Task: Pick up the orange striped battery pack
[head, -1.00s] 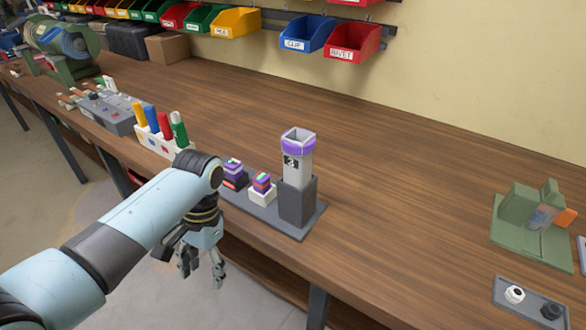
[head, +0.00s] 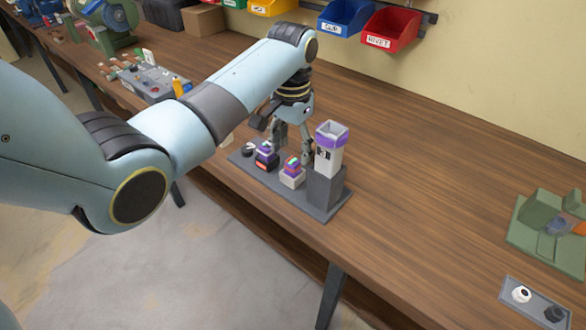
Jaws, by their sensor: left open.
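Two small banded packs stand in sockets on a dark grey base plate (head: 318,207). The right pack (head: 293,166) shows orange and purple bands and sits in a white socket. The left pack (head: 266,152) is purple and dark, in a dark socket with a red-orange mark. I cannot tell for sure which is the orange striped one. My left gripper (head: 291,145) is open, pointing down just behind and above the two packs, with no visible contact. Its fingers partly hide the plate's back. My right gripper is not in view.
A green fixture (head: 535,235) and a grey tray (head: 520,311) lie right. Wall bins (head: 391,30) hang behind. The middle tabletop is clear.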

